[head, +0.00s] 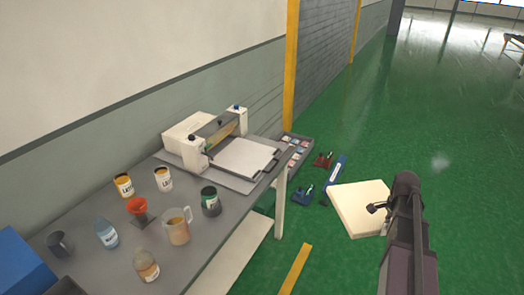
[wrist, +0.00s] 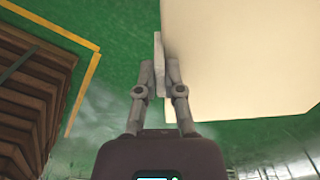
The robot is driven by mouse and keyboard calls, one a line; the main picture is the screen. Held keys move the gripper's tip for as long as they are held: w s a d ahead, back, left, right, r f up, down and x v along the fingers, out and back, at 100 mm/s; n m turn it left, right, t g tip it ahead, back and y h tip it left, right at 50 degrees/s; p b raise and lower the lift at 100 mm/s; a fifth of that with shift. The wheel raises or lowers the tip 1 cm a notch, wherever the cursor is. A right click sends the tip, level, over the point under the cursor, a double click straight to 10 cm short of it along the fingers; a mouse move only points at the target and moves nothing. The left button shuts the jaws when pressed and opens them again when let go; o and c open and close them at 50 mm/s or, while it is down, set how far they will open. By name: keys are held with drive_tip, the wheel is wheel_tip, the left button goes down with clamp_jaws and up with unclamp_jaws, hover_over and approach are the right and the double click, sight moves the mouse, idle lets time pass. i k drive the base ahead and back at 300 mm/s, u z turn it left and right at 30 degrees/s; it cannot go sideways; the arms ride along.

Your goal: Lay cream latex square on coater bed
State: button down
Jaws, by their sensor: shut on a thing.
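The cream latex square (head: 358,205) is held out in the air over the green floor, right of the table. My gripper (head: 374,208) is shut on its edge; in the wrist view the two fingers of my gripper (wrist: 158,75) pinch it and the cream square (wrist: 245,60) fills the upper right. The coater (head: 205,140) stands at the back of the grey table. Its flat pale bed (head: 243,158) faces the front right and looks bare. The square is apart from the bed, to its right.
A sample tray (head: 297,148) is behind the bed. Tools (head: 305,194) lie right of the table. A yellow post (head: 291,65) rises behind.

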sight(245, 155)
drive_tip(key=u, duration=0.4)
drive_tip(key=i, duration=1.15)
drive_tip(key=u, duration=0.5)
